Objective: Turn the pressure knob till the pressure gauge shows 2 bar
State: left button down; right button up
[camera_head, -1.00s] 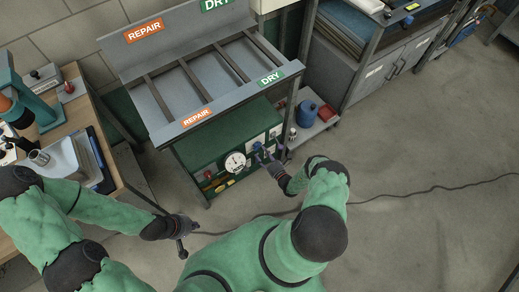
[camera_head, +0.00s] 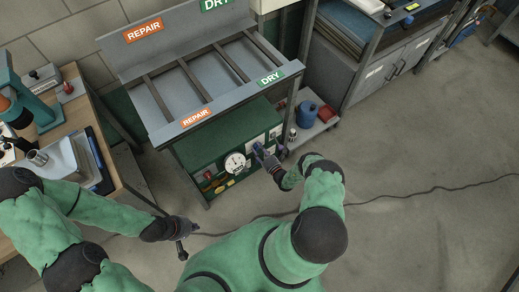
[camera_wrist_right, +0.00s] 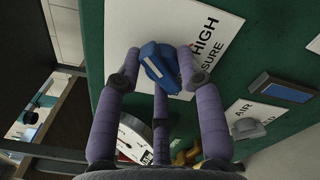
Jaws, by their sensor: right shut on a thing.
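The blue pressure knob (camera_wrist_right: 158,66) has a pale pointer line and sits on a white "HIGH PRESSURE" plate (camera_wrist_right: 205,35) on the green panel. My right gripper (camera_wrist_right: 160,62) is shut on this knob, its purple fingers around it. In the head view my right gripper (camera_head: 265,157) is at the knob (camera_head: 258,149), right of the pressure gauge (camera_head: 236,163). The round white gauge is too small to read there. In the right wrist view the gauge (camera_wrist_right: 133,140) is mostly hidden behind the fingers. My left gripper (camera_head: 182,243) hangs away from the panel; its fingers are unclear.
A rack (camera_head: 200,85) with REPAIR and DRY signs stands above the green panel. A grey knob (camera_wrist_right: 249,128) with an AIR label and a blue rectangular part (camera_wrist_right: 287,92) are nearby. A dark cable crosses the floor. A wooden table (camera_head: 105,112) stands at left.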

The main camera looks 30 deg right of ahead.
jog(key=m+b, duration=0.3)
jog(key=shift+d, duration=0.25)
jog(key=o, duration=1.1)
jog(key=shift+f, duration=0.1)
jog(key=s, duration=0.8)
jog(key=s+d, duration=0.1)
jog(key=s, duration=0.3)
